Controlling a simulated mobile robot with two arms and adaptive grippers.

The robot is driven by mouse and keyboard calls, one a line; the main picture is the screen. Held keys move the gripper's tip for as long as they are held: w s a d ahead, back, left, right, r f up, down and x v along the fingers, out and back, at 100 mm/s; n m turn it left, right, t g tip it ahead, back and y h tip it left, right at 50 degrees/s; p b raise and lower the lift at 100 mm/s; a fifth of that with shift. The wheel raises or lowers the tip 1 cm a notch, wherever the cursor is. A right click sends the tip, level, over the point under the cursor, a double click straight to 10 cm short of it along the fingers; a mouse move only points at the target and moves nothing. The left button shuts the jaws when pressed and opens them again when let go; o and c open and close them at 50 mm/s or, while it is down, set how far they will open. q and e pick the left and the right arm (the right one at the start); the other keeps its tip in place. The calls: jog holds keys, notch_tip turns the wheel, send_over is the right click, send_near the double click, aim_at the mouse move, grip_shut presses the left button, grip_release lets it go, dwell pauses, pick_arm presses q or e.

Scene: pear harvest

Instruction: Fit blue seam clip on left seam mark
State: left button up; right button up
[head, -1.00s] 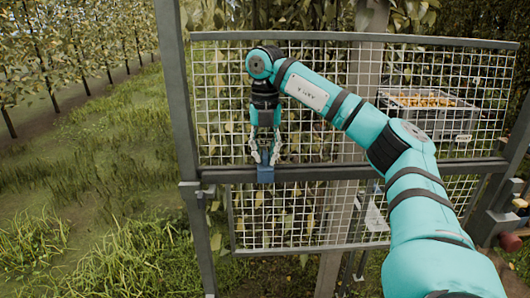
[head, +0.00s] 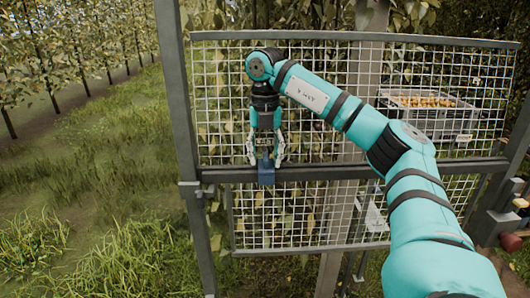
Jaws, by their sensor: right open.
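The blue seam clip (head: 266,173) sits on the dark middle rail (head: 330,172) of the mesh gate, left of the rail's middle. My right gripper (head: 266,161) points down directly above the clip. Its fingers are spread, one on each side of the clip's upper part, and it is open. I cannot tell whether the fingers touch the clip. No seam mark can be made out; the clip and gripper may cover it. My left gripper is not in view.
White wire mesh panels (head: 350,75) fill the frame above and below the rail. A grey crate of pears (head: 428,112) stands behind the mesh at the right. A dark upright post (head: 178,120) bounds the gate at the left, with open grass (head: 90,180) beyond it.

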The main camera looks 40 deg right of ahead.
aim_at(265, 154)
notch_tip(265, 154, up, 12)
dwell(0.6)
